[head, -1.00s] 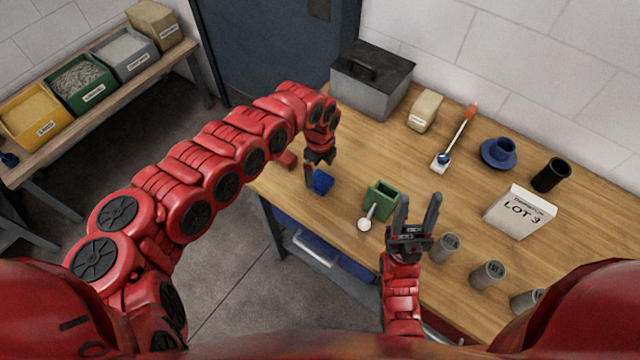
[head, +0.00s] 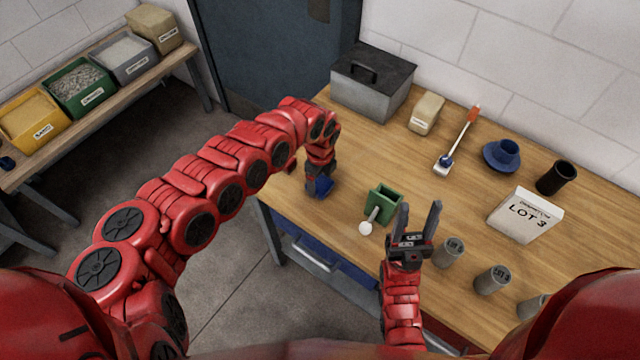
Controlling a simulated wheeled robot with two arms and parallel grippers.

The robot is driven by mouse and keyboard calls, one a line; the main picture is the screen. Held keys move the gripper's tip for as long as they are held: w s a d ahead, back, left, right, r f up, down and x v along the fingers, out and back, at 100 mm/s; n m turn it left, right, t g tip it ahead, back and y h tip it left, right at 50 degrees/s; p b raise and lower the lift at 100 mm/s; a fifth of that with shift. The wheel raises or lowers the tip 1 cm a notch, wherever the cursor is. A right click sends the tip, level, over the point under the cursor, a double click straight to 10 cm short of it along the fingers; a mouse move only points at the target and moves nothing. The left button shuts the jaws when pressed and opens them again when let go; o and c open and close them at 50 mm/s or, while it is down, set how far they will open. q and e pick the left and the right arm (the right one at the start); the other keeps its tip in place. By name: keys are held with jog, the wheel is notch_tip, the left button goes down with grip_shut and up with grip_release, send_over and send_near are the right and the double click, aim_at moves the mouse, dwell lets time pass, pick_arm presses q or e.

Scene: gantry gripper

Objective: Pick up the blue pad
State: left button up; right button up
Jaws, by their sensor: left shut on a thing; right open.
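The blue pad (head: 321,187) is a small dark blue block at the left end of the wooden workbench. My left gripper (head: 318,180) points down over it and is shut on it. The fingers and wrist hide part of the pad, and I cannot tell whether it touches the bench top. My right gripper (head: 419,222) is open and empty, with its two fingers pointing up in the picture, above the bench near its front edge.
A green box (head: 382,204) with a white-ended scoop (head: 366,228) stands between my grippers. Grey cylinders (head: 448,251) line the front right.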

aim_at(320, 182)
pick_arm(q)
jog(key=shift+r, duration=0.1)
jog(key=shift+w+r, duration=0.1)
jog(key=shift+r, duration=0.15)
notch_tip(320, 182, up, 5)
jog(key=shift+f+b, duration=0.1)
jog(key=shift+b, duration=1)
notch_tip(320, 182, up, 4)
jog(key=shift+f+p, duration=0.15)
jog(key=shift+p, duration=0.6)
jog(key=shift+r+p, duration=0.3)
jog(key=shift+r, duration=0.15)
